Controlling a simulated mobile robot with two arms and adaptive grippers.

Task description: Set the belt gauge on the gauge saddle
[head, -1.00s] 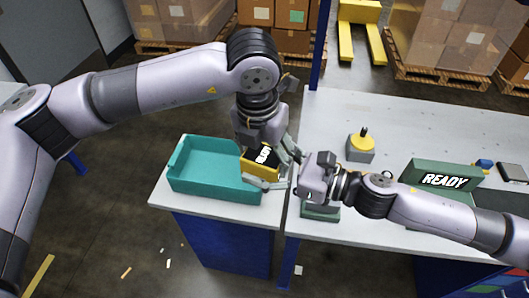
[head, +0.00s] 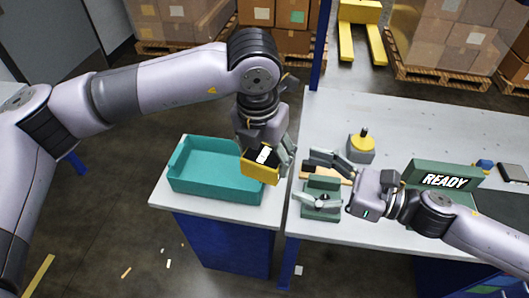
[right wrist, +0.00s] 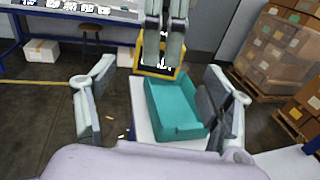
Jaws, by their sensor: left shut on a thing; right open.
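The belt gauge (head: 258,172), a yellow-framed box with a black face and a light patch, is in my left gripper (head: 265,150). The gripper is shut on it beside the teal bin. In the right wrist view the gauge (right wrist: 158,71) hangs from the left gripper's fingers at the bin's far end. A grey-green fixture, which looks like the gauge saddle (head: 322,213), stands on the right table near its left edge, partly covered by my right gripper. My right gripper (head: 318,180) is open and empty, its fingers pointing left over the fixture; they spread wide in the right wrist view.
The teal bin (head: 205,185) sits on the left table; a narrow gap separates the tables. A grey block with a yellow knob (head: 361,143) stands behind the fixture. A green READY sign (head: 445,178) stands at right. The right table's back is clear.

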